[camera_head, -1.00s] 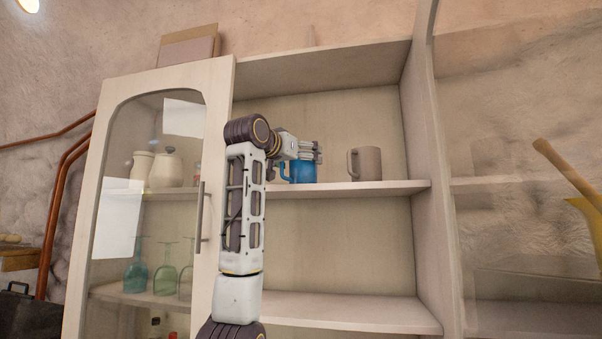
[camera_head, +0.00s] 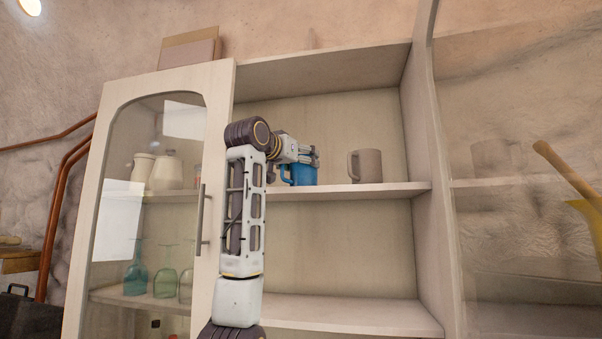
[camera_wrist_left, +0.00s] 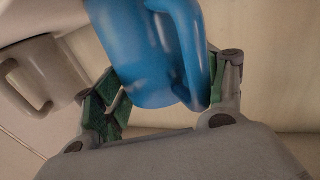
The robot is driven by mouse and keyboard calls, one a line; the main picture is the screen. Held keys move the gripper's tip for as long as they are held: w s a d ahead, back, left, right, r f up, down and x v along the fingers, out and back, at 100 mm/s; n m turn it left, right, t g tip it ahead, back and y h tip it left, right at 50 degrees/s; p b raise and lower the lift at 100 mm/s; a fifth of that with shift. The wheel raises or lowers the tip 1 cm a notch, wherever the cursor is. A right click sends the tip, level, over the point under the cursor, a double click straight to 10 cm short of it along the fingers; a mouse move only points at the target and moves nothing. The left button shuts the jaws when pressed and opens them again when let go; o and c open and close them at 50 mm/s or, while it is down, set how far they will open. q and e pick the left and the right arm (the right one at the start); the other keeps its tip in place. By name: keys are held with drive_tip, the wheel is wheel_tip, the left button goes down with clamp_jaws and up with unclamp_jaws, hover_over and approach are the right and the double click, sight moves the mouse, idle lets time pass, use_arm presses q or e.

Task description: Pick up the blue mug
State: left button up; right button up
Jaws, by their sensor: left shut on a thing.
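The blue mug (camera_head: 304,176) is at the middle shelf of the open cabinet bay, its handle toward the left in the head view. My left gripper (camera_head: 314,157) reaches in from the left and covers its upper part. In the left wrist view the blue mug (camera_wrist_left: 140,50) sits between the two green-padded fingers of my left gripper (camera_wrist_left: 160,98), which is shut on it. The mug's handle is by the right finger. I cannot tell whether the mug's base touches the shelf. My right gripper is not in view.
A grey-brown mug (camera_head: 367,166) stands on the same shelf (camera_head: 385,189) just right of the blue mug. The glass door (camera_head: 150,217) at left has jars and glasses behind it. The lower shelf (camera_head: 350,312) is bare where visible. A side panel bounds the bay at right.

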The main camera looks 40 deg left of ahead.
use_arm(q)
drive_tip(key=shift+r, duration=0.2)
drive_tip(key=shift+s+d+r+b, duration=0.1)
drive_tip(key=shift+s+r+b, duration=0.1)
drive_tip(key=shift+r+b, duration=0.1)
drive_tip(key=shift+r, duration=3.15)
drive_tip(key=s+d+b, duration=0.3)
drive_tip(key=s+d, duration=0.1)
drive_tip(key=s, duration=0.4)
drive_tip(key=s+d+b, duration=0.2)
drive_tip(key=s+d, duration=0.3)
drive_tip(key=s, duration=0.4)
drive_tip(key=shift+d+b, duration=0.25)
drive_tip(key=shift+b, duration=0.15)
drive_tip(key=shift+f, duration=0.15)
